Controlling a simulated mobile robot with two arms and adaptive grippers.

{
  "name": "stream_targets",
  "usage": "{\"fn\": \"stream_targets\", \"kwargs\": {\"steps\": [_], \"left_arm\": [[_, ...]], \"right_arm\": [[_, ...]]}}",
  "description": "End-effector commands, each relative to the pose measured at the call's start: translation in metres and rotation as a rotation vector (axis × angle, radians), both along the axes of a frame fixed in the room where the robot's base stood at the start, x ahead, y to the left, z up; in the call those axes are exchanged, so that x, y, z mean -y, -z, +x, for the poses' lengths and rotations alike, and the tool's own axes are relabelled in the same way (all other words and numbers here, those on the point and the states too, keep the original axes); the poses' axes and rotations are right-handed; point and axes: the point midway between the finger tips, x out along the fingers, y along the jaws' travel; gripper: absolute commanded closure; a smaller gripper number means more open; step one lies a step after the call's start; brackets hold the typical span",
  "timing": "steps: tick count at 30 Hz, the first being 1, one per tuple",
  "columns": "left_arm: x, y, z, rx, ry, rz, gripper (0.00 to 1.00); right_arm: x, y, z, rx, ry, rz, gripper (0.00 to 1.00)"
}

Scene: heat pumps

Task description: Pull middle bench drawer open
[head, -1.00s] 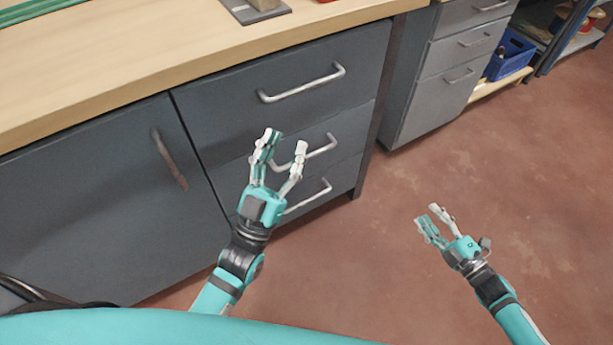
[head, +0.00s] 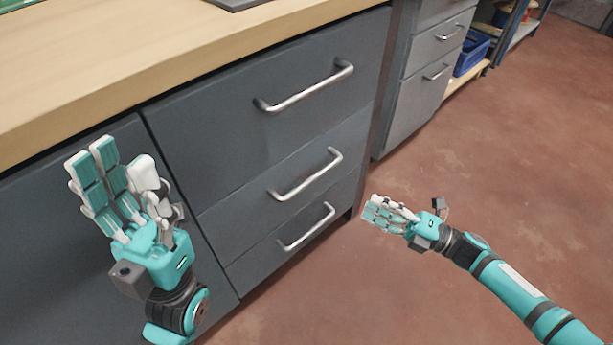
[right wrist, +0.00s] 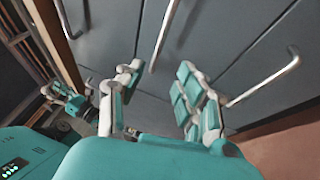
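The grey bench has a stack of three drawers, all flush. The middle drawer (head: 245,222) has a silver bar handle (head: 306,177); that handle seems to be the one at the top of the right wrist view (right wrist: 163,38). My right gripper (head: 378,213) is right of the handle, clear of it, fingers pointing left towards the drawers. In the right wrist view its fingers (right wrist: 160,76) are spread with nothing between them. My left gripper (head: 118,163) is open and empty, raised in front of the cabinet door left of the drawers. Neither gripper touches a handle.
The top drawer handle (head: 305,88) and bottom drawer handle (head: 306,229) are above and below the middle one. The wooden bench top (head: 150,65) overhangs the fronts. Another drawer unit (head: 415,95) and a blue crate (head: 471,53) stand behind at right. The red-brown floor (head: 500,170) is clear.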

Motion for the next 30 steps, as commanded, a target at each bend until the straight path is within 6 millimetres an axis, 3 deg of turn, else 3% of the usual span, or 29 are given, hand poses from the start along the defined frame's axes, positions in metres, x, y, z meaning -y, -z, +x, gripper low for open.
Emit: {"fn": "stream_targets", "kwargs": {"steps": [18,24,30], "left_arm": [[0.000,0.023,0.001,-0.003,0.000,0.001,0.60],[0.001,0.026,0.002,-0.004,0.000,0.002,0.60],[0.001,0.023,0.002,0.010,0.000,0.003,0.60]], "right_arm": [[-0.115,-0.022,0.055,0.001,-0.001,0.003,0.64],[-0.133,-0.025,0.064,-0.001,0.001,0.001,0.64],[-0.137,-0.027,0.066,-0.002,0.002,0.000,0.64]]}}
